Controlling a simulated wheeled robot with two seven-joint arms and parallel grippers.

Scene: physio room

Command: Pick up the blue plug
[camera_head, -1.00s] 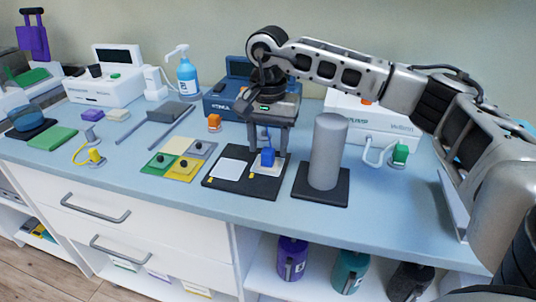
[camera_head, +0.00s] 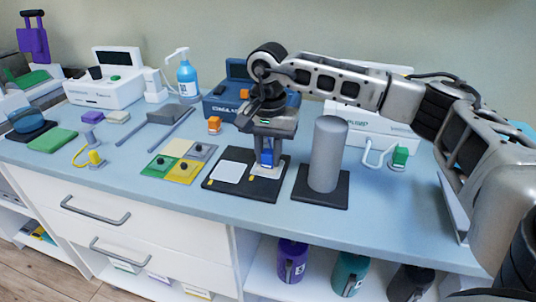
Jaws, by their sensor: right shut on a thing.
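The blue plug (camera_head: 267,157) stands over a white pad (camera_head: 267,171) on the right part of a black board (camera_head: 238,187). My right gripper (camera_head: 267,161) points down over it, with its fingers shut on the plug's sides. The fingers partly hide the plug, and I cannot tell whether it touches the pad. My left gripper is not in view.
A grey cylinder on a black base (camera_head: 328,153) stands close to the right of my right gripper. A blue device (camera_head: 222,106) stands behind it. An orange plug (camera_head: 214,124), a green plug (camera_head: 399,156) and a yellow plug (camera_head: 96,158) are on the counter. The counter front is clear.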

